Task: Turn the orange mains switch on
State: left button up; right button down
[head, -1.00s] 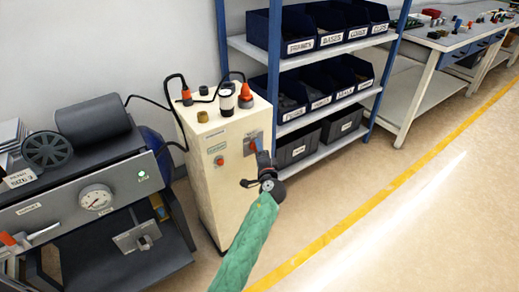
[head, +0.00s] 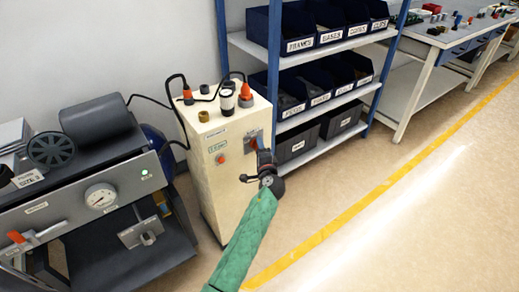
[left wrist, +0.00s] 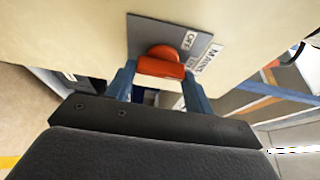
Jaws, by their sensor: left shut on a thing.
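The orange mains switch (left wrist: 162,64) sits on a grey plate (left wrist: 146,32) on the cream cabinet's front. Labels reading OFF and MAINS lie beside it in the left wrist view. My left gripper (left wrist: 160,82) has one blue finger on each side of the orange handle and is shut on it. I cannot tell the exact angle of the handle. My right gripper is not in view.
A red button (head: 221,159) is on the cabinet front, left of the switch. Bottles and cables stand on its top. A grey machine with a gauge (head: 99,197) is at the left. A blue-framed shelf (head: 300,122) with bins stands close at the right. The floor in front is clear.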

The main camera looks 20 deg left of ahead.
pick_arm(q)
jog(key=o, duration=1)
jog(key=shift+b+v, duration=0.35)
jog(key=shift+v, duration=3.55)
